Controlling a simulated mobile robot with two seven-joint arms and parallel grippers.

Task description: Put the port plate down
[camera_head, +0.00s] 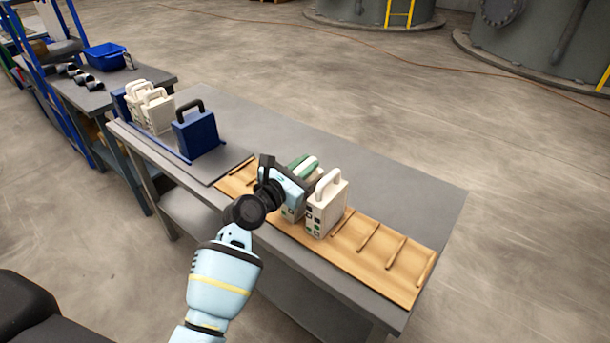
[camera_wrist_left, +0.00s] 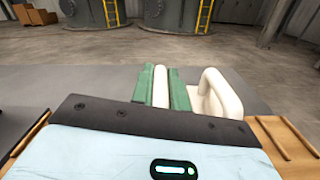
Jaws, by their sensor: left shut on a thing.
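My left gripper (camera_head: 303,169) is shut on the white handle of a port plate (camera_head: 291,214). Its green fingers stand on both sides of that handle (camera_wrist_left: 160,87) in the left wrist view. The held plate is pale, upright and partly hidden by the gripper. It is low over the wooden slotted rack (camera_head: 372,262); I cannot tell whether its lower edge touches. A second pale plate (camera_head: 327,212) with dark ports and green dots stands upright in the rack, close on the right. Its handle (camera_wrist_left: 222,90) shows in the left wrist view. My right gripper is not in view.
A dark blue plate (camera_head: 196,134) and several cream plates (camera_head: 158,113) stand at the left of the grey table (camera_head: 425,190). The rack slots to the right are empty. The table behind the rack is clear. A blue bin (camera_head: 105,56) sits on another bench.

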